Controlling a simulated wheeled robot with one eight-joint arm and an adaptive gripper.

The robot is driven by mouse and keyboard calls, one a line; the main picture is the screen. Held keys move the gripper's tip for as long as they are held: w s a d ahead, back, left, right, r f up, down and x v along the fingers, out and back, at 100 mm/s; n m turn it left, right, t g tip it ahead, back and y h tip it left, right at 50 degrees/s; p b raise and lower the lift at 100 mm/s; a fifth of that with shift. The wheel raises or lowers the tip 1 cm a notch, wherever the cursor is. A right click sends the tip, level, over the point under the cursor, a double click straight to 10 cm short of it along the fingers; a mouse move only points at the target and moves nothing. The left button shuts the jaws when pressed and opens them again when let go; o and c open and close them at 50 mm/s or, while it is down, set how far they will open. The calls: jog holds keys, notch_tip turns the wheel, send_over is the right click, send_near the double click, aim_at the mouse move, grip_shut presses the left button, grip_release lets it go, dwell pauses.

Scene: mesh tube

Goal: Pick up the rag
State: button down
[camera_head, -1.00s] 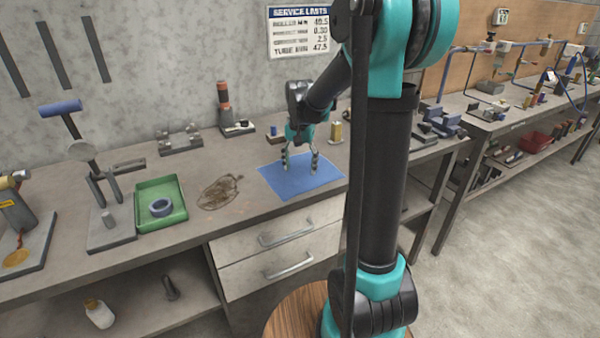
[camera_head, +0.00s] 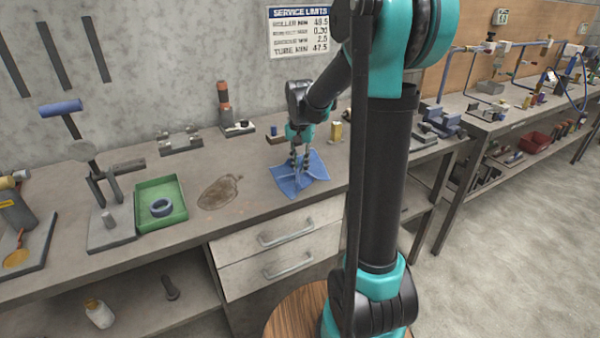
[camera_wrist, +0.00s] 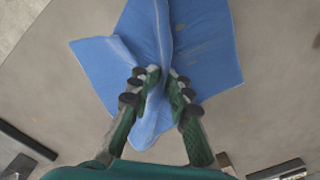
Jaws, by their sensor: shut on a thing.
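The blue rag (camera_head: 314,178) is on the workbench, bunched up into folds in its middle with its corners spread out. My gripper (camera_head: 300,165) is over the rag and shut on its gathered middle. In the wrist view, the rag (camera_wrist: 205,50) shows a raised fold pinched between the two fingers of my gripper (camera_wrist: 158,85). The outer parts of the rag still appear to rest on the bench.
A small yellow cylinder (camera_head: 336,132) stands behind the rag. Drawers are below the bench front.

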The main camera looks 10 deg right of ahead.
notch_tip(320, 180, up, 12)
dwell(0.7)
notch_tip(320, 180, up, 9)
dwell(0.4)
